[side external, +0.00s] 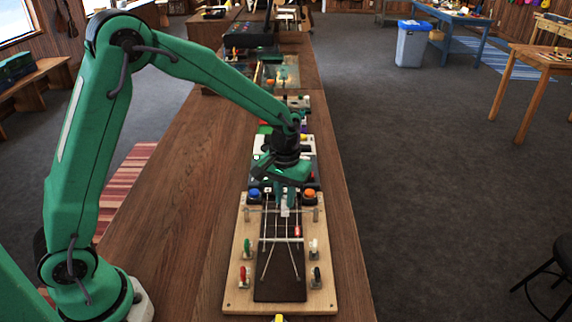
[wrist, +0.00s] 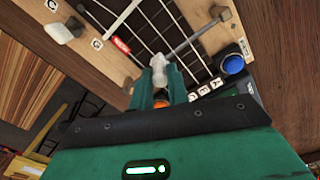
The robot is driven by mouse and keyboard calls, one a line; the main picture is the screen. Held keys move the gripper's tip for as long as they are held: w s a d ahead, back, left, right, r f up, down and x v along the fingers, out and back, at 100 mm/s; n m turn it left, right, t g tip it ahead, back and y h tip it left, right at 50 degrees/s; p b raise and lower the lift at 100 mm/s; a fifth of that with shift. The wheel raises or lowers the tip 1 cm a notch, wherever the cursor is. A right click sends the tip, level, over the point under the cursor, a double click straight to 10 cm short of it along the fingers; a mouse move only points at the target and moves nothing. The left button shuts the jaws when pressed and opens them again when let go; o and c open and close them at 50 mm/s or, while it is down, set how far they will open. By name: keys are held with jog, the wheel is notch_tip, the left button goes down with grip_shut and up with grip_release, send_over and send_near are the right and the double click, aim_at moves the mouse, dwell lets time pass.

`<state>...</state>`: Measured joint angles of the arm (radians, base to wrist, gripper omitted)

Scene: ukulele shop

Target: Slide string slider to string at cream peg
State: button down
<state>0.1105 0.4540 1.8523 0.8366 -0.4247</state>
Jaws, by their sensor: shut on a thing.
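The string slider is a small whitish block (side external: 284,212) on a thin metal rail across the top of the fretboard (side external: 281,285). My gripper (side external: 287,200) is shut on it, right of the middle strings. In the wrist view the slider (wrist: 158,64) shows between the fingertips (wrist: 161,76), with the rail (wrist: 195,38) running off to the upper right. The cream peg (side external: 314,245) is on the board's right side, above a black peg (side external: 316,273). A green peg (side external: 247,247) and a red peg (side external: 245,272) are on the left. Which string lies under the slider is unclear.
A red marker (side external: 297,231) lies on the fretboard, just below and right of the slider. A blue button (side external: 254,193) and an orange button (side external: 310,193) flank my gripper above the board. Other panels stand farther up the narrow wooden table.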

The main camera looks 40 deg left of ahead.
jog(key=shift+w+d, duration=1.25)
jog(key=c, duration=1.3)
grip_release()
jog(key=shift+c, duration=0.2)
jog(key=shift+r, duration=0.1)
notch_tip(320, 180, up, 8)
jog(key=shift+s, duration=0.1)
